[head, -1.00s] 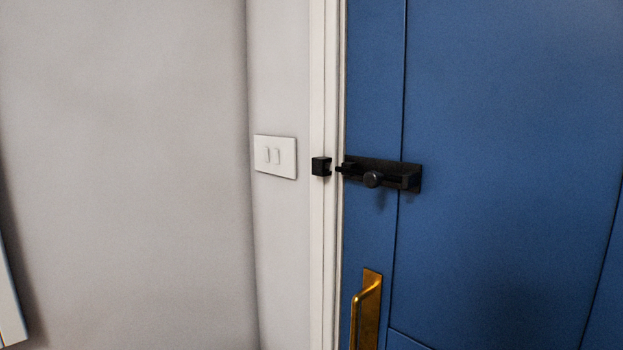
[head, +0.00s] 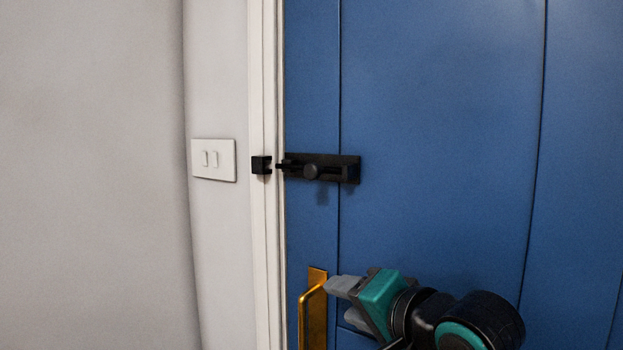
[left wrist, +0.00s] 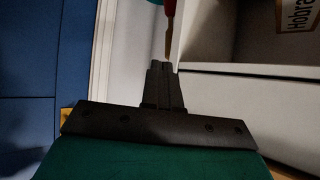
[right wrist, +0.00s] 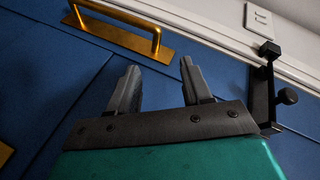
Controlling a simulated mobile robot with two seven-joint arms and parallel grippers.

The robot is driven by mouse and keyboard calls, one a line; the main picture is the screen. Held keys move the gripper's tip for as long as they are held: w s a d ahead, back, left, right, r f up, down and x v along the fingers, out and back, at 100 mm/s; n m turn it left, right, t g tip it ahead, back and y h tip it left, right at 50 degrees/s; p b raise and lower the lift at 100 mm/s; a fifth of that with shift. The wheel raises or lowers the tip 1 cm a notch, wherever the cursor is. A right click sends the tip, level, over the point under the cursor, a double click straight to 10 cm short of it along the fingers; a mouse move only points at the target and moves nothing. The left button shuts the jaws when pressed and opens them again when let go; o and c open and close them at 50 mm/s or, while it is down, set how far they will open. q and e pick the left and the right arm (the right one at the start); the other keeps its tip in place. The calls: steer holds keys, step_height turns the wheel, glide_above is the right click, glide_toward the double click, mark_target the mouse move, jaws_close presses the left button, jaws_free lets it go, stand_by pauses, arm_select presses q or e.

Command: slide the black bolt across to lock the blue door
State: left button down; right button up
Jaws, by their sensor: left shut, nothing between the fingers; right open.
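The black bolt (head: 349,169) is mounted level on the blue door (head: 440,120), its round knob (head: 311,172) left of the plate's middle. The rod tip points left at the black keeper (head: 261,165) on the white frame, with a small gap between them. My right gripper (head: 335,300) is open and empty, below the bolt, in front of the door near the brass handle (head: 317,318). In the right wrist view, the knob (right wrist: 287,96) is right of the open fingers (right wrist: 160,66). My left gripper (left wrist: 163,66) is shut and empty, seen only in the left wrist view.
A white switch plate (head: 213,160) is on the pale wall left of the frame. The door face around the bolt is clear. The left wrist view shows a white shelf unit (left wrist: 245,83) and a red and tan item (left wrist: 169,35) just beyond the left fingers.

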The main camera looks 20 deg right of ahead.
mark_target(312, 172)
steer(key=s+r+m+t+y, duration=0.1)
steer(key=s+r+m+t, duration=0.3)
steer(key=r, duration=1.3)
steer(key=shift+m+g, duration=0.4)
steer(key=shift+m, duration=0.2)
steer(key=p+x, duration=0.5)
steer(key=x, duration=0.6)
steer(key=shift+w+a+r, duration=0.15)
steer(key=shift+w+a, duration=0.15)
steer(key=shift+w, duration=0.05)
jaws_close()
